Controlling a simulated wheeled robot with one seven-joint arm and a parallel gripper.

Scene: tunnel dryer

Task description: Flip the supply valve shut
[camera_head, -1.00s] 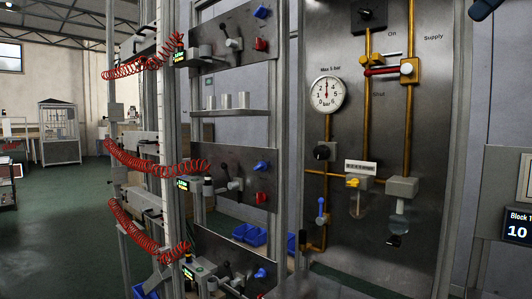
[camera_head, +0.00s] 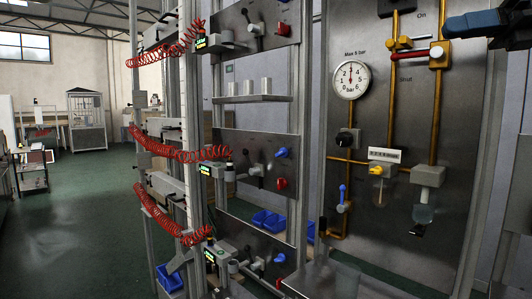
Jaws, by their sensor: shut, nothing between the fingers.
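The supply valve is a brass body (camera_head: 438,55) on the right-hand vertical pipe of the steel panel. Its red lever (camera_head: 408,55) lies nearly level, pointing left from the body across the neighbouring brass pipe. An "On" label is above it and a "Shut" label below it. My gripper (camera_head: 450,26) reaches in from the upper right edge, blue and dark, with its tip just above and right of the valve body. It looks shut and empty. I cannot tell whether it touches the pipe. It covers the "Supply" label.
A pressure gauge (camera_head: 351,79) is left of the lever. A black knob (camera_head: 347,138), a blue-handled valve (camera_head: 343,195) and filter units with bowls (camera_head: 422,214) are lower down. Racks with red coiled hoses (camera_head: 170,148) stand left. The floor at far left is open.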

